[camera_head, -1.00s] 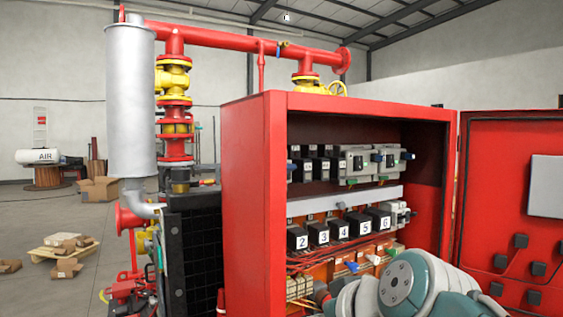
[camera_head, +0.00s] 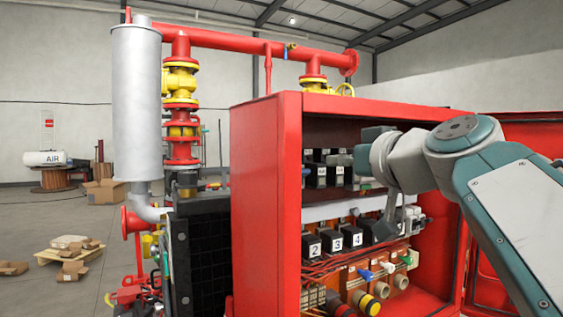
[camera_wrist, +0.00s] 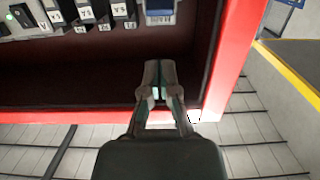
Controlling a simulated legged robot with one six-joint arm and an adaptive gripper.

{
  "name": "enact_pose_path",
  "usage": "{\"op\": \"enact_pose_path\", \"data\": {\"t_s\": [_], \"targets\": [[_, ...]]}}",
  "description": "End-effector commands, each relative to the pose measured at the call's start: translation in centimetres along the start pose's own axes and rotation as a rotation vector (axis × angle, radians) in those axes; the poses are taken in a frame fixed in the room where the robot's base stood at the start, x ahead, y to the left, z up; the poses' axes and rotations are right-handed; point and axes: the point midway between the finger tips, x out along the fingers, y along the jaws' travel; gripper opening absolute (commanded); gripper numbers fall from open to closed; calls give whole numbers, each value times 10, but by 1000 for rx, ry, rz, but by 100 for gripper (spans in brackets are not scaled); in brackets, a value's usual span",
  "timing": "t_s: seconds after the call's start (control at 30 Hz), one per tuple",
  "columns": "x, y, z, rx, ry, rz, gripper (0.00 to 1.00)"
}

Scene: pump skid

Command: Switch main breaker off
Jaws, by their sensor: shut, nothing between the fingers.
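In the wrist view my gripper (camera_wrist: 158,70) is shut and empty, with its dark fingers together inside the cabinet's opening. A grey and blue breaker (camera_wrist: 159,10) is at the top edge, just beyond the fingertips, with a visible gap between them. It is partly cut off by the frame. I cannot tell for sure whether it is the main breaker. In the head view my forearm and wrist cover the right part of the upper breaker row, and my fingers cannot be made out clearly.
The open red cabinet (camera_head: 265,200) holds black numbered relays (camera_head: 336,241) in its lower row. Small dark labelled modules (camera_wrist: 85,12) line the top left of the wrist view. The red door (camera_head: 486,280) is swung open at right. The red cabinet edge (camera_wrist: 231,60) is close beside my gripper.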

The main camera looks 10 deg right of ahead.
Motion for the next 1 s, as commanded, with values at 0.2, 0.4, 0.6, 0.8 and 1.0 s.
{"op": "enact_pose_path", "data": {"t_s": [0.2,0.4,0.6,0.8,1.0], "targets": [[29,-1,1,2,-3,-6,0],[67,-1,1,2,-3,-4,0],[92,0,1,1,-2,-2,0],[99,0,0,1,-1,-1,0],[99,0,0,1,-1,-1,0]]}}
